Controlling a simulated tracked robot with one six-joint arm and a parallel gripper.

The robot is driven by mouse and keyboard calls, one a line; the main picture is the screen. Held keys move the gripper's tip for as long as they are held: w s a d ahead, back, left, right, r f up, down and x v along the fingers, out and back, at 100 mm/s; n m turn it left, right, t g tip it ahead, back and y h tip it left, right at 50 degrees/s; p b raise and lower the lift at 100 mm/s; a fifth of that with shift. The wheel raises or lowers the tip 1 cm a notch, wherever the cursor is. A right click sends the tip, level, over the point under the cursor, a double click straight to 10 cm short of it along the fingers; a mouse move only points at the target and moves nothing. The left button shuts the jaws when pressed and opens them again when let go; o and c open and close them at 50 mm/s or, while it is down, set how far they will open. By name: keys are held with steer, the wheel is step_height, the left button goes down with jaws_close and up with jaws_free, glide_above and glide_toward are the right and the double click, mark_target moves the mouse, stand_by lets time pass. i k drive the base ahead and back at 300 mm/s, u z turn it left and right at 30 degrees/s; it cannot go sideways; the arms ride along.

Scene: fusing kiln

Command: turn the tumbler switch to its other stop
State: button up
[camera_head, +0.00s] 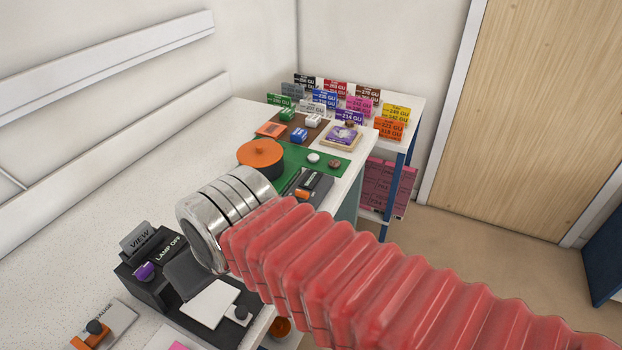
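A black box (150,293) labelled "LAMP OFF" and "VIEW" stands on the white speckled bench at lower left. A purple knob (145,271) is on its front; I cannot tell whether this is the tumbler switch or which stop it is at. My arm, in a red ribbed sleeve with metal rings, reaches in from the lower right and ends just above and right of the box. The arm may hide part of the bench and box.
An orange round pot (260,157) stands on a green mat (298,157) behind my arm. Coloured cards (390,127) stand on a rear shelf. Floor is clear at right, before a wooden door (535,110).

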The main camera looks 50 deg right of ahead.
mark_target(302, 196)
steer(key=z, duration=1.35)
